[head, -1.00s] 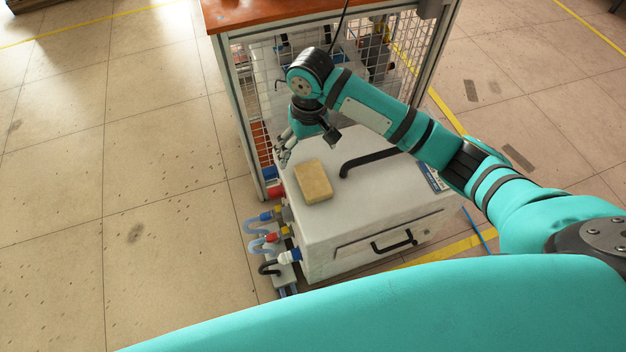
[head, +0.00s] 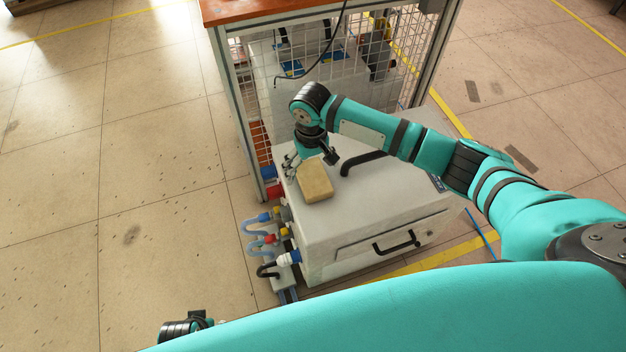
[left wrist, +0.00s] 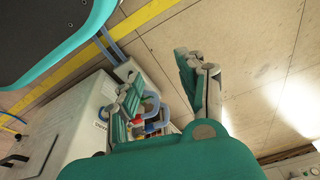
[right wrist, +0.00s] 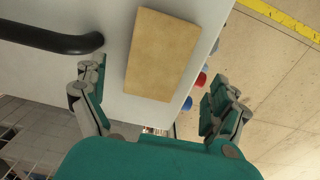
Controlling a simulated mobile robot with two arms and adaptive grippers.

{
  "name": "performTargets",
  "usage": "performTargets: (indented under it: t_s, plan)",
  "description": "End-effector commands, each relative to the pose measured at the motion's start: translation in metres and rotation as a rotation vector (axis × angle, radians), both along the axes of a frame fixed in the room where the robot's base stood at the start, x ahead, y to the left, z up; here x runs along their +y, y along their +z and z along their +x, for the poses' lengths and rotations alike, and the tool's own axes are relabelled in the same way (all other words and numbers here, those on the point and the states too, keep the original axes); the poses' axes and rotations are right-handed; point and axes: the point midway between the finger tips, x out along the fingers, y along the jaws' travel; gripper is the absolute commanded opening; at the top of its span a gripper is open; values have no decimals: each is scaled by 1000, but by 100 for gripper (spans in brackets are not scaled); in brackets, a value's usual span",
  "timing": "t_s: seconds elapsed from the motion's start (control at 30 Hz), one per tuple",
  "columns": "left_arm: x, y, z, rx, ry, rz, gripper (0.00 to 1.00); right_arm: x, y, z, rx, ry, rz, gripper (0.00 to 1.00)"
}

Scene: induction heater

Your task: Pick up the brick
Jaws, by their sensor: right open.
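The tan brick (head: 315,181) lies flat on top of the white heater box (head: 350,215), near its left edge. My right gripper (head: 291,164) is just behind and left of the brick, pointing down. In the right wrist view the brick (right wrist: 162,54) shows ahead of the spread fingers (right wrist: 156,92), and nothing is between them. Whether a finger touches the brick cannot be told. My left gripper (left wrist: 158,72) shows in the left wrist view with its fingers apart and empty, away from the brick.
A black curved handle (head: 362,162) stands on the box top, right of the brick. A wire-mesh frame (head: 262,110) rises behind the box. Hose connectors (head: 272,238) stick out at the box's left side. Open floor (head: 120,200) lies to the left.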

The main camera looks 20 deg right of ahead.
Motion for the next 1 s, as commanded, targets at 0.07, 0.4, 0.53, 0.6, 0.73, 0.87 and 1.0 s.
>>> performTargets:
  t_s: [0.07,0.4,0.53,0.6,0.73,0.87,1.0]
  plan:
    - [0,9,5,-11,1,-1,40,-2,-13,-1,2,-1,-2,98]
    - [-1,51,15,-31,5,-3,40,-4,-47,-1,0,0,-1,98]
    - [-1,53,14,-30,5,-3,40,-4,-47,-1,0,0,-1,98]
    - [-1,53,14,-30,5,-3,40,-4,-47,-1,0,0,-1,98]
    - [-1,52,14,-30,5,-3,40,-4,-47,-1,0,0,-1,85]
    - [-1,52,15,-30,5,-3,40,-4,-47,-1,0,0,-1,68]
    - [-1,52,15,-31,5,-3,40,-4,-47,-1,0,0,-1,50]
